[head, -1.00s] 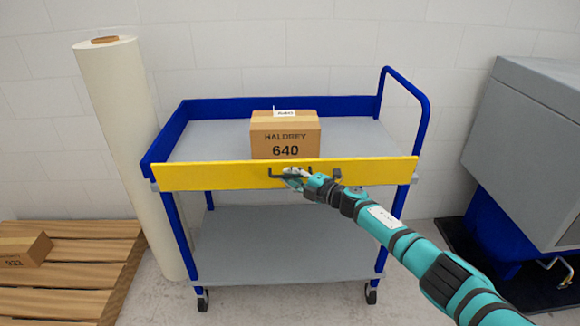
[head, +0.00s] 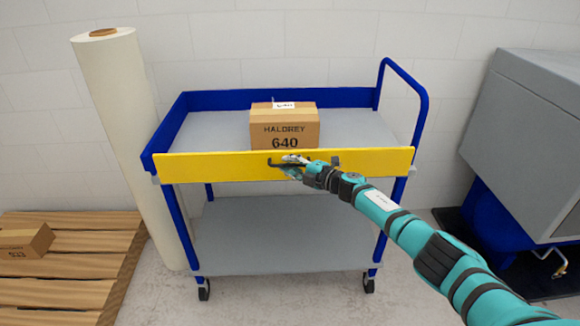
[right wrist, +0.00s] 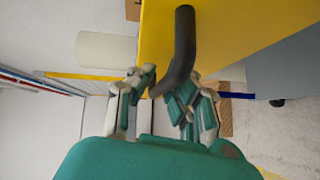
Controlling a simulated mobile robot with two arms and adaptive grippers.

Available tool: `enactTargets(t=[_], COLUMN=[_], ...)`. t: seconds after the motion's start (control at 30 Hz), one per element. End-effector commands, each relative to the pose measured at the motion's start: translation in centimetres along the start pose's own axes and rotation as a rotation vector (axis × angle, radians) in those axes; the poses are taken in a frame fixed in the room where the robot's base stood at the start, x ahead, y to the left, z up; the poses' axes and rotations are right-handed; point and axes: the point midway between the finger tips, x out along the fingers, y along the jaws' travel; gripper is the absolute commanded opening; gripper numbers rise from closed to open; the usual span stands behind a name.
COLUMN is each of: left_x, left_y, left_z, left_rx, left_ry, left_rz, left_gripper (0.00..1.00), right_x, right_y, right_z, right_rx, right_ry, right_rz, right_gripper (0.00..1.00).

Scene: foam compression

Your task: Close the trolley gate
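The trolley gate (head: 215,168) is the yellow panel along the front of the blue and grey trolley (head: 225,137). It stands about upright, level with the blue side rails; any latch is not visible. Its dark bar handle (head: 335,161) is partly hidden by my right gripper (head: 288,162). In the right wrist view the handle (right wrist: 185,45) curves down between the fingers of my right gripper (right wrist: 163,90), which close in on it from both sides. The yellow gate (right wrist: 158,30) is just beyond the fingers. My left gripper is not in view.
A cardboard box (head: 284,127) stands on the trolley's top shelf, behind the gate. The lower shelf (head: 280,235) is empty. A white roll (head: 125,140) stands left, near a wooden pallet (head: 75,270). A grey and blue machine (head: 530,140) stands right.

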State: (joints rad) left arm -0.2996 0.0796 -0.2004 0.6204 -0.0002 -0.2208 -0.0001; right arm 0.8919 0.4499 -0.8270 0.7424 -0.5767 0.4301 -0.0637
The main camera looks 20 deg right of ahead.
Motion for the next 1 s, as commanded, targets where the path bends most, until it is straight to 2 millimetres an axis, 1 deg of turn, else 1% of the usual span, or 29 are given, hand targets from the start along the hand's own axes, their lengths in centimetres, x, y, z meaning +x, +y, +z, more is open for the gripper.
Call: enactTargets(t=[0.03, 0.07, 0.57, 0.67, 0.77, 1.0], left_x=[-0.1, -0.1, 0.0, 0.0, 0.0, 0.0], left_y=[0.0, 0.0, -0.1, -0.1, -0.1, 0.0], left_z=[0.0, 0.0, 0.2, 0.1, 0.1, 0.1], left_rx=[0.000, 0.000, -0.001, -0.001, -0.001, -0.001], left_ry=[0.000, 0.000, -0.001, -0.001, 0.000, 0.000], left_rz=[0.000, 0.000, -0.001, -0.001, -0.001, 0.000], left_gripper=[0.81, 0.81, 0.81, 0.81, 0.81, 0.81], right_x=[0.1, 0.1, -0.2, -1.0, -2.2, -6.7], right_y=[0.6, 0.6, -0.1, -0.2, -0.2, -0.2], right_z=[-0.1, -0.1, 0.0, 0.1, 0.1, 0.0], right_rx=[0.002, 0.002, 0.005, 0.003, 0.003, 0.003], right_ry=[0.003, 0.003, 0.001, 0.001, 0.001, 0.002], right_rz=[0.009, 0.008, -0.001, -0.002, -0.003, -0.004], right_gripper=[0.18, 0.21, 0.21, 0.21, 0.21, 0.21])
